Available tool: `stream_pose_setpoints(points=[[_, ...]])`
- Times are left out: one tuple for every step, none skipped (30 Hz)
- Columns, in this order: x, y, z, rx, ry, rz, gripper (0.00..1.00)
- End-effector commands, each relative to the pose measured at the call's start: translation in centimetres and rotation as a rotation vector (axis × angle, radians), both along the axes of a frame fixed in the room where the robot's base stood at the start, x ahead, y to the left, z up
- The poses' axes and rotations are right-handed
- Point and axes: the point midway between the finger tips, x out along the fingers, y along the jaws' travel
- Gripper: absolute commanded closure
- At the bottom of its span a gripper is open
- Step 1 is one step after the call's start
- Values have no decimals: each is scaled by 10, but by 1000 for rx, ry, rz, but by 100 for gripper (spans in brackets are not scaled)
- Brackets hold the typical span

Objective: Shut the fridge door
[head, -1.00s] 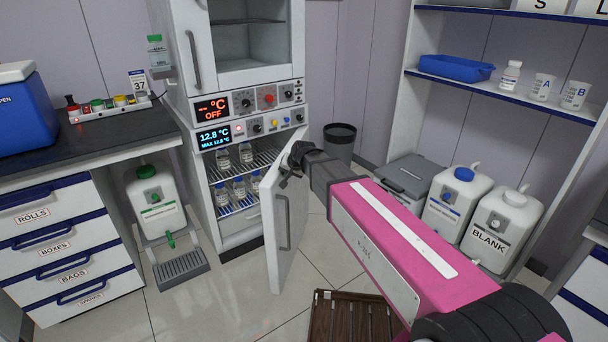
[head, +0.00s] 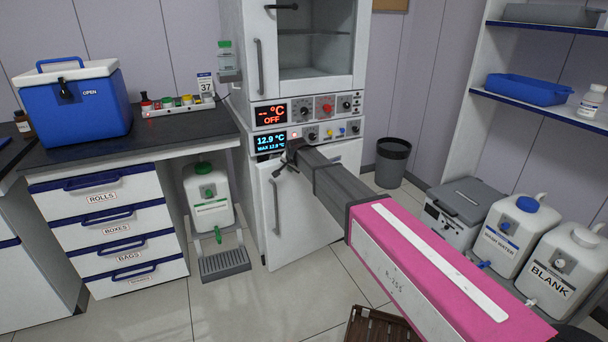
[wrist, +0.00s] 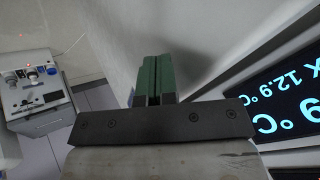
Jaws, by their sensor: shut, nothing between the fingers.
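The white fridge door (head: 312,215) is the lower door of the tall cabinet, with a grey bar handle (head: 275,208) on its left side. It stands almost flush with the fridge front, and no shelves or bottles show behind it. I cannot tell whether a thin gap remains. My gripper (head: 284,162) is at the top left of the door, just below the 12.9 °C display (head: 270,142). In the wrist view its green fingers (wrist: 154,80) are together and empty, close to a white surface. Whether they touch it is unclear. My arm hides part of the door's upper right.
A drawer unit (head: 105,228) and a jug (head: 207,198) on a stand are left of the fridge. A bin (head: 392,165), a grey box (head: 462,205) and white jugs (head: 515,235) are to the right. A brown slatted crate (head: 380,328) lies on the floor in front.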

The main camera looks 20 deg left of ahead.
Motion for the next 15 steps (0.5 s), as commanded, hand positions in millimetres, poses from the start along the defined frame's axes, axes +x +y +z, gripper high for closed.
stream_pose_setpoints(points=[[7, 10, 0, -1, 0, 1, 100], [9, 13, 0, -1, 0, 1, 100], [12, 17, 0, -1, 0, 1, 100], [13, 19, 0, -1, -1, 0, 100], [14, 21, 0, -1, -1, 0, 100], [16, 24, 0, -1, -1, 0, 100], [17, 25, 0, -1, -1, 0, 100], [17, 26, 0, -1, 0, 1, 100], [18, 27, 0, 0, 0, 0, 100], [18, 28, 0, 0, 0, 0, 100], [18, 28, 0, 0, 0, 0, 100], [19, 28, 0, 0, 0, 0, 100], [19, 28, 0, 0, 0, 0, 100], [19, 28, 0, 0, 0, 0, 100], [18, 28, 0, 0, 0, 0, 100]])
